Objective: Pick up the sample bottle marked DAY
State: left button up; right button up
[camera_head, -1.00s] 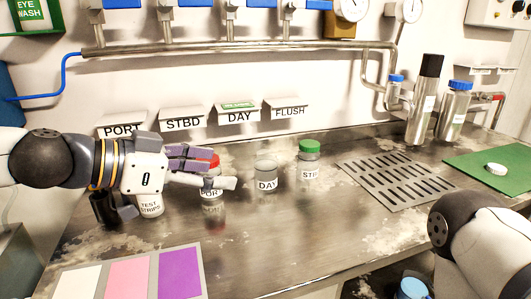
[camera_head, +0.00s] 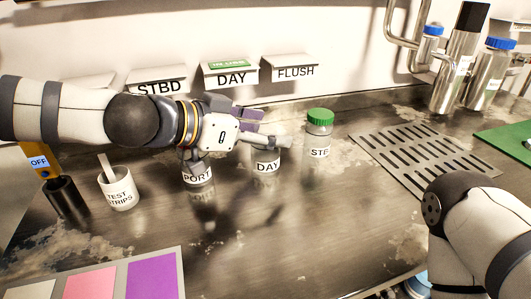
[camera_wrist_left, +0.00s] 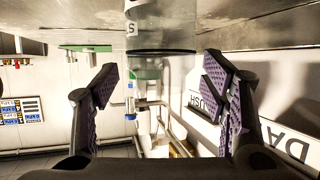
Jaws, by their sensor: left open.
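The DAY sample bottle (camera_head: 267,167) stands upright on the steel bench in the head view, its label facing me and its top hidden by my left gripper (camera_head: 268,128). In the left wrist view, which looks upside down, a clear bottle with a dark rim (camera_wrist_left: 165,48) hangs from the top edge between the spread fingers of the gripper (camera_wrist_left: 160,85); it looks like the DAY bottle. The fingers are open, with a gap on both sides of it. My right gripper is out of view.
The PORT bottle (camera_head: 198,176) stands left of DAY, partly under my left wrist. The green-capped STBD bottle (camera_head: 319,135) stands close on the right. A test strips cup (camera_head: 117,190) is at left, a slotted drain plate (camera_head: 420,150) at right.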

pick_arm(q)
jog(key=shift+w+d, duration=0.1)
jog(key=c, duration=1.2)
